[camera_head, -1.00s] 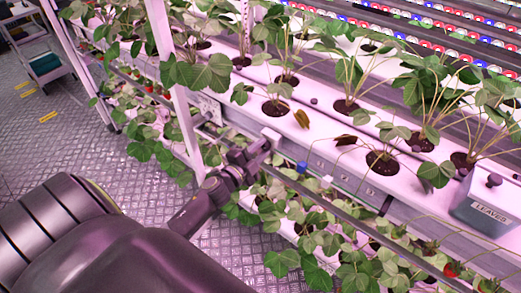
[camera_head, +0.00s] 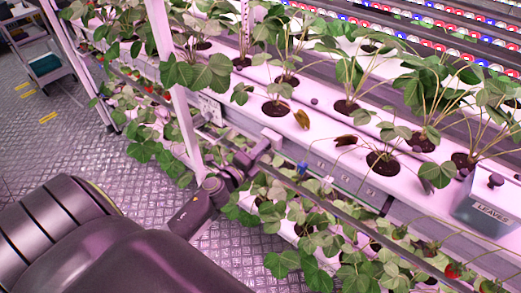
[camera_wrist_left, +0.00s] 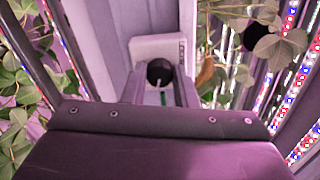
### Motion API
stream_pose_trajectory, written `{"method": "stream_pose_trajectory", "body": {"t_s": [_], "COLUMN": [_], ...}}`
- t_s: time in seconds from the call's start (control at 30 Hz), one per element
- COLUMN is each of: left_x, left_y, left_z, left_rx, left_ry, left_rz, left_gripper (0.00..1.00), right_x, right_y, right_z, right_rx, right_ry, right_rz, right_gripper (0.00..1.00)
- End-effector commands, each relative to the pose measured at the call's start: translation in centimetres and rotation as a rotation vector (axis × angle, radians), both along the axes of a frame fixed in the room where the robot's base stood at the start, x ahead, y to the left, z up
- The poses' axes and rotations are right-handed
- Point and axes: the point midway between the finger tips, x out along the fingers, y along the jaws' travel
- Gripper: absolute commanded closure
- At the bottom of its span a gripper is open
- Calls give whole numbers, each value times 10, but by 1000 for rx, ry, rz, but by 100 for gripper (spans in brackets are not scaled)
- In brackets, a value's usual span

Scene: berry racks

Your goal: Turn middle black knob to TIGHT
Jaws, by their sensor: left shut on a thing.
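The black knob (camera_wrist_left: 160,72) shows in the left wrist view as a round dark cap in front of a pale housing (camera_wrist_left: 158,46). A small green mark shows just below the knob. My left gripper (camera_wrist_left: 160,88) has one finger on each side of the knob and is shut on it. In the head view my left gripper (camera_head: 264,147) reaches the front rail of the rack and hides the knob there. Any TIGHT lettering is too small or hidden to read. My right gripper is not in view.
A blue knob (camera_head: 302,169) and a white knob (camera_head: 327,182) sit along the rail to the right. Strawberry plants (camera_head: 295,220) hang below, and potted plants stand above. A grey LEAVES box (camera_head: 485,205) stands at the right.

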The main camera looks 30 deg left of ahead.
Motion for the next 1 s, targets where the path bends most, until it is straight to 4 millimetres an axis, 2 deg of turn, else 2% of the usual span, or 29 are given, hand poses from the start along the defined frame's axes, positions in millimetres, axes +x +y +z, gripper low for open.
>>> {"method": "stream_pose_trajectory", "body": {"t_s": [0.47,0.5,0.63,1.0], "left_x": [-1,-1,-1,-4], "left_y": [0,0,0,1], "left_z": [-2,-2,-2,-1], "left_rx": [13,13,13,14], "left_ry": [3,3,2,1], "left_rz": [1,1,1,0], "left_gripper": [97,72,55,52], "right_x": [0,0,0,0], "right_y": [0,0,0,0], "right_z": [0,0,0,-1], "right_rx": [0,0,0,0], "right_ry": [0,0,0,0], "right_rz": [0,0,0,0], "right_gripper": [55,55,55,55]}}
